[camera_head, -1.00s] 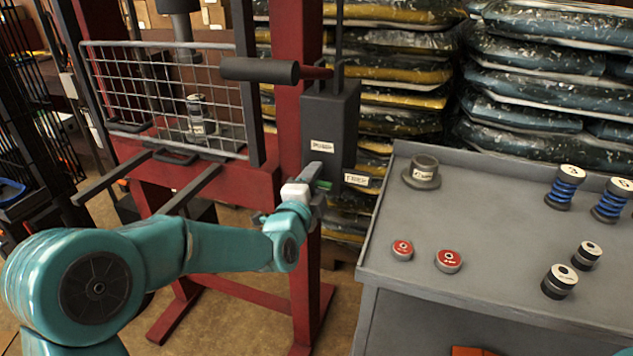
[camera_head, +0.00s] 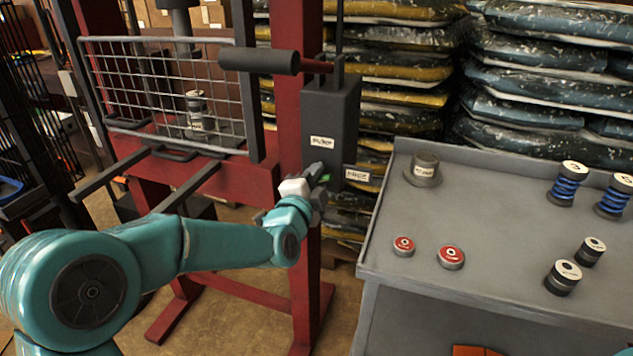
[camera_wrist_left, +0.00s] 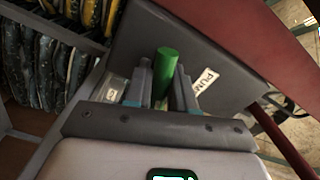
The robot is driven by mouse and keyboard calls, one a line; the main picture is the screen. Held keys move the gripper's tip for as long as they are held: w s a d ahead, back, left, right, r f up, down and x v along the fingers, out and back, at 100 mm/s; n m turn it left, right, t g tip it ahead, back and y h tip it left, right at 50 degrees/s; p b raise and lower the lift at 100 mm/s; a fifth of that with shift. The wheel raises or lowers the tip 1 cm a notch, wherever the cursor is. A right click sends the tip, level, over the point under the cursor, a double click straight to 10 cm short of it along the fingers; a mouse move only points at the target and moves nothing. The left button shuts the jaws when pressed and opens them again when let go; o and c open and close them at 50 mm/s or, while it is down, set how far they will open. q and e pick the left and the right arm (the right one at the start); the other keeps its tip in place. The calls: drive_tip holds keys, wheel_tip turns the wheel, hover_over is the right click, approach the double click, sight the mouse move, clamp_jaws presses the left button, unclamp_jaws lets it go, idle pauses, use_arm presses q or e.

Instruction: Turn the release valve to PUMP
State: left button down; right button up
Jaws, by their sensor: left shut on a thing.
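The release valve's green handle (camera_head: 326,178) shows at the bottom of the dark pump block (camera_head: 333,108) on the red press. A PUMP label (camera_head: 322,142) is on the block above it, and a second label (camera_head: 357,175) sits to the right. My left gripper (camera_head: 320,183) is at the handle. In the left wrist view the green handle (camera_wrist_left: 166,72) stands between the two fingers of my left gripper (camera_wrist_left: 162,88), which is shut on it. The PUMP label (camera_wrist_left: 205,80) lies right of the fingers there. The handle's base is hidden. My right gripper is not in view.
A black-gripped pump lever (camera_head: 258,61) juts left above the block. A wire guard (camera_head: 160,95) covers the press bay at left. A grey bench (camera_head: 480,280) with several small parts stands at right. Stacked bags (camera_head: 400,70) fill the back.

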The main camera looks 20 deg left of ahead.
use_arm(q)
drive_tip(key=n+b, duration=0.2)
drive_tip(key=n, duration=0.1)
drive_tip(key=shift+f+n+b, duration=0.2)
drive_tip(key=shift+n+b, duration=0.1)
drive_tip(key=n+b, duration=0.2)
drive_tip(key=n, duration=0.2)
drive_tip(key=shift+n+b, duration=0.3)
drive_tip(key=shift+b, duration=0.1)
drive_tip(key=n+b, duration=0.2)
drive_tip(key=n, duration=0.3)
drive_tip(key=shift+b, duration=0.4)
drive_tip(key=shift+r+n+b, duration=0.15)
drive_tip(key=shift+n+b, duration=0.5)
drive_tip(key=shift+n, duration=0.95)
drive_tip(key=shift+r, duration=0.1)
drive_tip(key=c, duration=0.9)
unclamp_jaws()
drive_tip(key=shift+c, duration=0.2)
